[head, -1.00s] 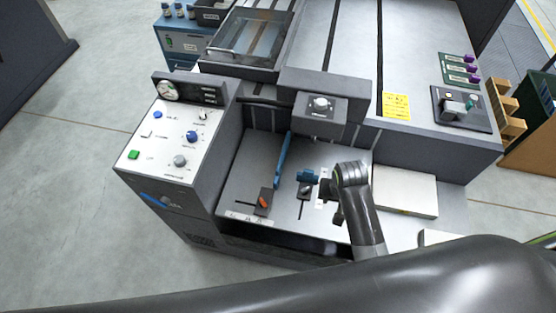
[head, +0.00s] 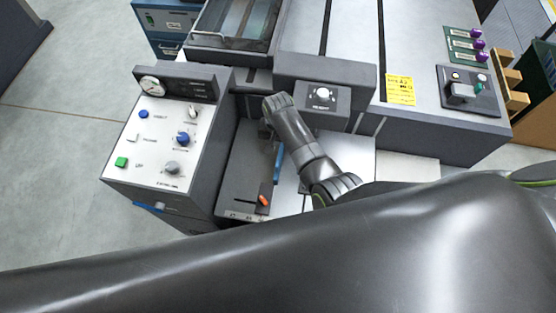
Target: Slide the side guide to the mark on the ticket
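The blue side guide (head: 278,166) stands on the grey feed tray (head: 238,178). Its dark block with an orange lever (head: 264,200) is at the tray's front, above a slot and a small lettered scale (head: 245,216). The yellow ticket (head: 400,90) lies on the machine's top right; its handwriting is too small to read surely. My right gripper (head: 267,133) is at the far end of the side guide. My own wrist hides its fingers, so I cannot tell whether it is open or touching the guide. My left gripper is not in view.
A control panel (head: 160,137) with knobs and buttons stands left of the tray. My large dark arm link fills the foreground.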

